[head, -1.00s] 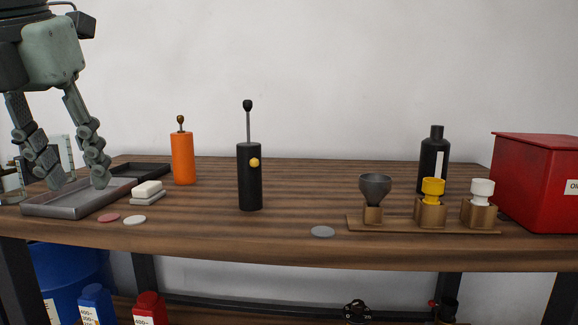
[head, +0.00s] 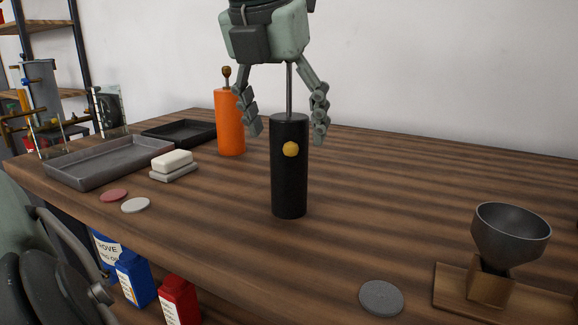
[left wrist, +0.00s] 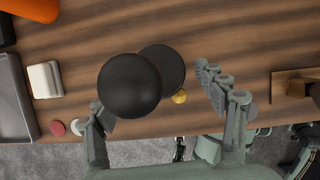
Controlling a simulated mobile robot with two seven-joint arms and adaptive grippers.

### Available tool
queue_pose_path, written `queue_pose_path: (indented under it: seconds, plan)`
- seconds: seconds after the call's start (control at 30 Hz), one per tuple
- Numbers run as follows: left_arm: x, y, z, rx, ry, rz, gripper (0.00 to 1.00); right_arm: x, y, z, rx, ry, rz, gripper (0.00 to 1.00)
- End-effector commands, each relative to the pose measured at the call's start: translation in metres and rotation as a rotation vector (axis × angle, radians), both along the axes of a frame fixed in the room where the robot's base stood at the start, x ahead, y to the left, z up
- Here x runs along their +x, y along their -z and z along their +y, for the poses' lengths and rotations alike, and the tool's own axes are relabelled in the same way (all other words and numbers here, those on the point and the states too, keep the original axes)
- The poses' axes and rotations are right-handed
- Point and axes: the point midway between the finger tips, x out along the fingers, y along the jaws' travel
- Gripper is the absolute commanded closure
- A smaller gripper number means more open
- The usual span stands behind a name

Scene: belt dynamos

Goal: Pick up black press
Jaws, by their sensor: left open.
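The black press (head: 289,180) is a tall dark cylinder with a yellow button and a thin metal rod on top. It stands upright on the wooden table. My left gripper (head: 287,132) is above it, open, its fingers apart on either side of the rod and the cylinder's top. The gripper's body hides the rod's knob in the head view. In the left wrist view the round black knob (left wrist: 130,85) shows between the open fingers (left wrist: 158,105), with the press's round top (left wrist: 168,68) below it. The gripper holds nothing. My right gripper is not in view.
An orange press (head: 230,125) stands close behind, to the left. A grey tray (head: 108,178), a black tray (head: 205,140) and a white block (head: 172,160) on a grey base are further left. A funnel (head: 510,235) on a wooden stand is at right.

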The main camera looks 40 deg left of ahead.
Motion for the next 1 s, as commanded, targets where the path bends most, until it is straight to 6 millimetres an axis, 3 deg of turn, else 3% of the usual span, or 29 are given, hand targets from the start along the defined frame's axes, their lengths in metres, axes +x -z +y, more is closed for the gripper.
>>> queue_pose_path:
  seconds: [0.2,0.5,1.0]
  plan:
    - [0.010,0.028,0.003,-0.001,0.000,0.002,0.28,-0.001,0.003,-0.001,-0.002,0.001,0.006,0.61]
    - [0.012,0.031,0.004,-0.001,-0.001,0.000,0.29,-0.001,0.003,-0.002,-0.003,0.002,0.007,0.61]
    - [0.012,0.031,0.004,0.000,-0.001,0.000,0.92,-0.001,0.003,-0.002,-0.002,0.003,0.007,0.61]
